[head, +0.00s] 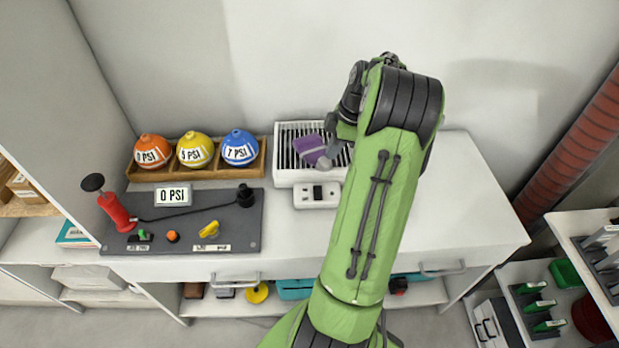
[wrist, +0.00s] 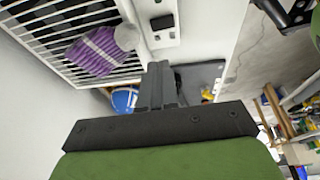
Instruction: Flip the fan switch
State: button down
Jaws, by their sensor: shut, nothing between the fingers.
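The fan is a white slatted unit (head: 283,178) on the counter against the back wall; its grille (wrist: 55,45) fills the upper left of the wrist view. A white switch box with black switches (head: 317,195) sits in front of it. It also shows at the top of the wrist view (wrist: 163,28), just beyond my fingertips. My gripper (wrist: 158,70) is shut and empty, apart from the box. In the head view my arm hides most of the gripper. A purple striped object (head: 308,148) with a grey end lies against the grille.
Orange, yellow and blue PSI balls (head: 195,149) sit in a wooden tray left of the fan. A dark panel (head: 232,222) with a red pump (head: 117,212) and a yellow knob lies in front. The counter's right part (head: 460,200) is clear.

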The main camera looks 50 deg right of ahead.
jog(key=b, duration=0.4)
send_near(317, 189)
jog(key=x, duration=0.5)
jog(key=shift+w+a+f, duration=0.15)
jog(key=shift+w+a, duration=0.1)
jog(key=shift+f, duration=0.35)
jog(key=shift+w, duration=0.1)
jog(key=shift+g+y+p, duration=0.3)
jog(key=shift+p, duration=0.55)
jog(key=shift+w+d+f+g+y+p, duration=0.3)
jog(key=shift+d+g+y+p, duration=0.1)
jog(key=shift+p, duration=0.65)
jog(key=shift+s+f, duration=0.15)
jog(key=shift+f, duration=0.2)
jog(key=shift+a, duration=0.1)
